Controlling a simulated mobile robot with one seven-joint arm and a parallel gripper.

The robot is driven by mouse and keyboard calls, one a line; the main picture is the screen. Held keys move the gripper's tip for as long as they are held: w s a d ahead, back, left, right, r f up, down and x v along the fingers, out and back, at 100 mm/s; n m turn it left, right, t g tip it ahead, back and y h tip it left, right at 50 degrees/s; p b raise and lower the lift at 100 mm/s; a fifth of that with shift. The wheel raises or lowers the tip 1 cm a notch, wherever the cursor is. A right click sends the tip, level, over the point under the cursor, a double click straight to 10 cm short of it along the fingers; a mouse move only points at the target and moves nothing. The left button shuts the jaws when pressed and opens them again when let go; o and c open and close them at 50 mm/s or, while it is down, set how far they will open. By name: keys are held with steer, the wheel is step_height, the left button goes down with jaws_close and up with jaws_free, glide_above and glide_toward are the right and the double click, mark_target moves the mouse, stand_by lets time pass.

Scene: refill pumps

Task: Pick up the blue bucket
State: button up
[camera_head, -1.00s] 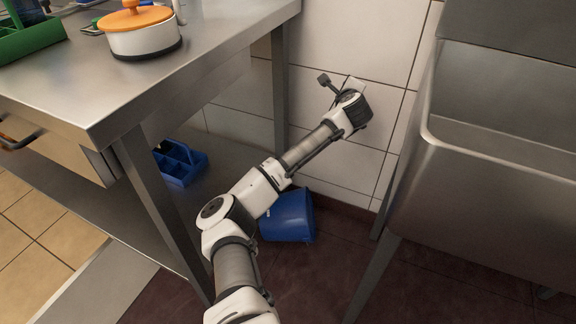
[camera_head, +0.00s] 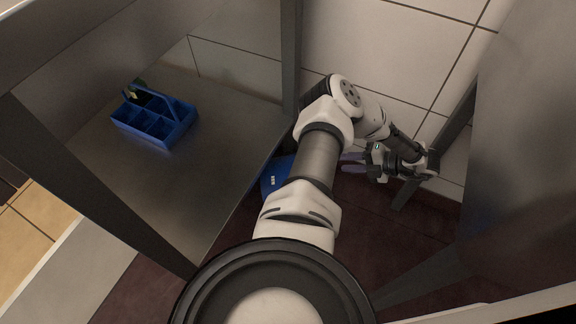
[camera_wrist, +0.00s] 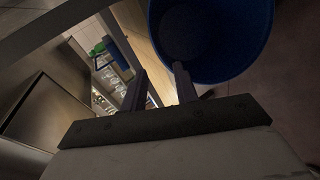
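The blue bucket (camera_head: 271,181) stands on the dark floor beside the table's lower shelf, mostly hidden behind my arm in the head view. In the wrist view the bucket (camera_wrist: 232,62) fills the upper right, its round open mouth facing the camera. My gripper (camera_head: 345,162) is low to the right of the bucket, fingers pointing left towards it. In the wrist view my gripper (camera_wrist: 158,72) has its two fingers apart with nothing held between them. The right finger overlaps the bucket's near rim; I cannot tell whether it touches.
A metal lower shelf (camera_head: 215,135) lies left of the bucket and carries a blue compartment caddy (camera_head: 155,118). A table leg (camera_head: 291,55) stands just behind the bucket. A tiled wall (camera_head: 385,50) is at the back, and a large metal unit (camera_head: 525,150) closes the right side.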

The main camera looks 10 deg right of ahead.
steer(key=shift+w+r+b+x, duration=0.1)
steer(key=shift+b+x, duration=1.05)
steer(key=shift+x, duration=2.4)
steer(key=shift+w+r+b+x, duration=0.1)
steer(key=shift+b+x, duration=1)
steer(key=shift+x, duration=2.4)
steer(key=shift+c, duration=0.2)
jaws_close()
